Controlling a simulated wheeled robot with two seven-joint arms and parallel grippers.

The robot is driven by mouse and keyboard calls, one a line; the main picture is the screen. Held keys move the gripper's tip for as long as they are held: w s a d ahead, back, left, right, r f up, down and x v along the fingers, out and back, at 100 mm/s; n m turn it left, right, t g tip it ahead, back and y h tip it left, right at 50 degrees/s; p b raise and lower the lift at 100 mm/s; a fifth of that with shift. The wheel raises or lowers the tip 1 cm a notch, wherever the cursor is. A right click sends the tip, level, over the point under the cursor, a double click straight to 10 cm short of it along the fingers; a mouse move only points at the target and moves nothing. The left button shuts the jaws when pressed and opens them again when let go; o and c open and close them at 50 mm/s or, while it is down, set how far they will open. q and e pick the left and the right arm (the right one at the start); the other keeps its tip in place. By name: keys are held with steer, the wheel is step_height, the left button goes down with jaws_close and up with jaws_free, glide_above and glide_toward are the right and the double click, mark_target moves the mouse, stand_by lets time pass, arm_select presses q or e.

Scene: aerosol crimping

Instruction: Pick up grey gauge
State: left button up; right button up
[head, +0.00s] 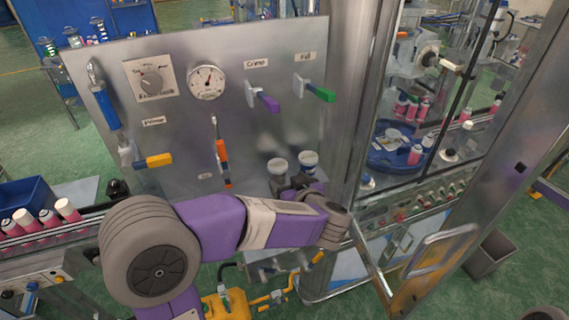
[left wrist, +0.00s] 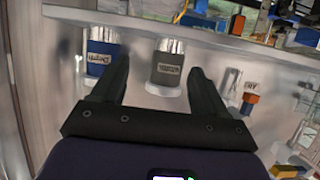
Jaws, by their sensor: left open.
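The grey gauge (left wrist: 167,68), a grey cup-like body with a label and pale pins at its top, sits in a light holder in the left wrist view. In the head view two white-topped gauges stand at the panel's lower right; the left one (head: 277,165) appears to be the grey one, its lower part partly hidden by my gripper. My left gripper (head: 297,184) is open in front of them. In the left wrist view its two dark fingers (left wrist: 155,85) stand apart on either side of the grey gauge, with nothing held.
A blue gauge (left wrist: 101,62) sits beside the grey one, close to my left-hand finger in the wrist view. The steel panel (head: 190,120) carries a dial (head: 207,82), a knob and coloured valve handles. A machine frame (head: 355,110) stands close on the right.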

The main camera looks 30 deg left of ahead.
mark_target(281, 176)
arm_select(q)
steer(key=shift+w+a+f, duration=0.15)
steer(key=shift+a+f, duration=0.05)
steer(key=shift+a, duration=0.3)
steer(key=shift+a+r, duration=0.2)
steer(key=shift+a, duration=0.75)
steer(key=x, duration=0.2)
steer(key=shift+w+a+f+b, duration=0.1)
steer(key=shift+w+b, duration=0.2)
steer(key=shift+w, duration=0.05)
steer(key=shift+w+a+f, duration=0.15)
steer(key=shift+w+a, duration=0.05)
steer(key=shift+w, duration=0.1)
steer(key=shift+s, duration=0.25)
steer(key=shift+c, duration=0.4)
steer(key=shift+w, duration=0.15)
steer(key=c, duration=1.1)
